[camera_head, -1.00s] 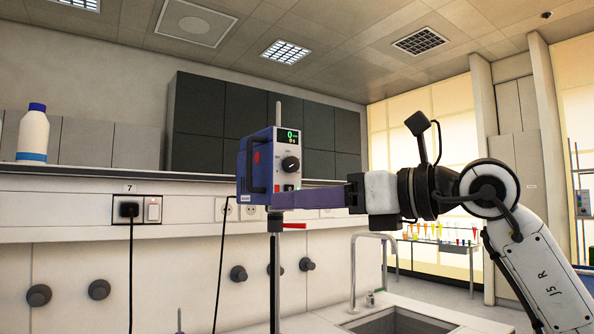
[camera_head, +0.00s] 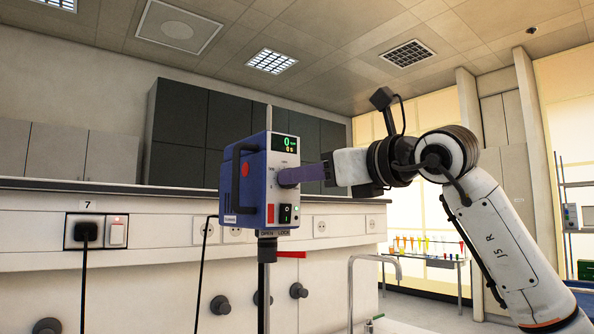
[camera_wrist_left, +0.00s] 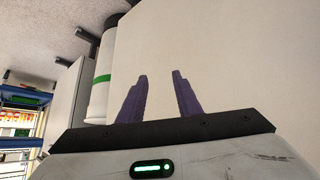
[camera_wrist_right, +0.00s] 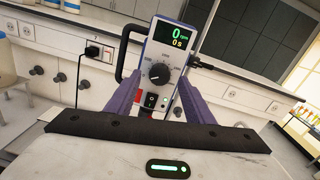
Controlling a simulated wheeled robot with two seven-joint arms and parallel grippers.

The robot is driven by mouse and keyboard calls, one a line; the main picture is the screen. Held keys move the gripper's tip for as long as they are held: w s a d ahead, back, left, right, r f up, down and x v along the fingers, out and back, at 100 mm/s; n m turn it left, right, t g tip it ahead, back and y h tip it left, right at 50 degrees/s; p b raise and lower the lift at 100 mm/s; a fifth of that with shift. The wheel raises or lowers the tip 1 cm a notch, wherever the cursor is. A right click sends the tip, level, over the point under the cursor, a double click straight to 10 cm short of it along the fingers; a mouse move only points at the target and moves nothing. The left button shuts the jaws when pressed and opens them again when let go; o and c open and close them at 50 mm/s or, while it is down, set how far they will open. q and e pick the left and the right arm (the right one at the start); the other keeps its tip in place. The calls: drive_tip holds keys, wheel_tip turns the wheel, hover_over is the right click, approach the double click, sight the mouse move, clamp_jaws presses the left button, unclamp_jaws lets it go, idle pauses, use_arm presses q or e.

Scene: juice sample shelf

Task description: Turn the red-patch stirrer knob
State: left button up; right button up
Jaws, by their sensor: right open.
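The stirrer (camera_head: 255,185) is a blue box with a red patch on its side, held on an upright rod. Its display reads 0. Its round black knob (camera_wrist_right: 159,74) shows in the right wrist view below the display, between my fingers. In the head view the fingers of my right gripper (camera_head: 302,176) are in front of the knob and hide it. My right gripper (camera_wrist_right: 165,88) is open around the knob; contact cannot be told. My left gripper (camera_wrist_left: 158,95) is open and empty, away from the stirrer, and does not show in the head view.
A black rocker switch (camera_head: 285,213) sits below the knob on the stirrer's front. A black cable hangs beside the stirrer. A wall socket panel (camera_head: 96,232) is at left. A table with coloured vessels (camera_head: 430,258) is farther back.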

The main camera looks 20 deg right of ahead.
drive_tip(key=x, duration=0.3)
drive_tip(key=shift+p, duration=0.3)
drive_tip(key=shift+c, duration=0.6)
drive_tip(key=c, duration=0.9)
use_arm(q)
drive_tip(key=shift+w+a+r, duration=0.2)
drive_tip(key=shift+w+r, duration=0.15)
